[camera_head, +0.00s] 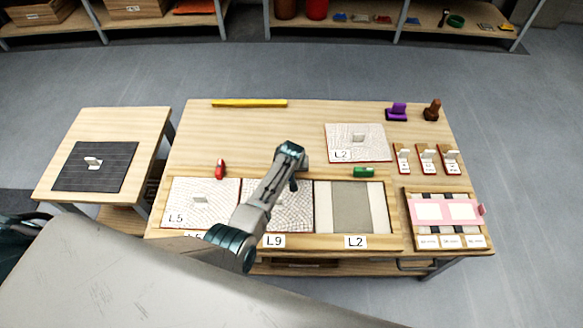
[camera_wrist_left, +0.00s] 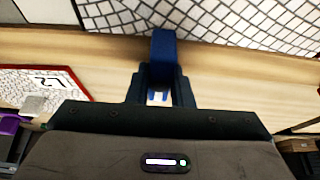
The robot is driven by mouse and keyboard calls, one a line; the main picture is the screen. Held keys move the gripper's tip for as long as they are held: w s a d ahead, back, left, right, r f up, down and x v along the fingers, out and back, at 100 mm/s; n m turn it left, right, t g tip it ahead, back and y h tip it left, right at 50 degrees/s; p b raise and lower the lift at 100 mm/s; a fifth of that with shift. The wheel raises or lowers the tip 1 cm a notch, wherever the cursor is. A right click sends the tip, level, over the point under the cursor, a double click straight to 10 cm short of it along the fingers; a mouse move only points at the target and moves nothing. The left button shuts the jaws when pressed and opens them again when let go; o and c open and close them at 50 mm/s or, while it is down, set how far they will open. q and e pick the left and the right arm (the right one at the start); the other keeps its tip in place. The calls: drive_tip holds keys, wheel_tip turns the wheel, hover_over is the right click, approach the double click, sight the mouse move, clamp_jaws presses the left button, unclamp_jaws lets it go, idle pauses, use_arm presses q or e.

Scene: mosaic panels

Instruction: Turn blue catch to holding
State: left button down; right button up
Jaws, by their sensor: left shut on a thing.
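The blue catch (camera_wrist_left: 163,45) is between the fingertips of my left gripper (camera_wrist_left: 160,80) in the left wrist view. The gripper is shut on it; the catch's far end reaches toward the edges of the mosaic panels. In the head view my left arm reaches over the middle bay, and the wrist (camera_head: 290,150) hides the blue catch. The red catch (camera_head: 220,169) stands lengthwise behind the L5 panel (camera_head: 190,212). The green catch (camera_head: 363,172) lies crosswise behind the right bay (camera_head: 351,210), labelled L2, which holds no mosaic. My right gripper is not in view.
A loose L2 panel (camera_head: 358,142) lies behind the green catch. A pink-topped tray (camera_head: 447,209), several small stamps, a purple block (camera_head: 396,111) and a brown block (camera_head: 433,110) are at the right. A yellow bar (camera_head: 250,103) lies at the back. A side table (camera_head: 145,125) holds a dark panel.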

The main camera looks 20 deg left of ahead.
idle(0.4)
use_arm(q)
drive_tip(key=c, duration=1.3)
unclamp_jaws()
drive_tip(key=p+v, duration=0.1)
drive_tip(key=v, duration=1)
drive_tip(key=shift+d, duration=0.1)
drive_tip(key=shift+f, duration=0.1)
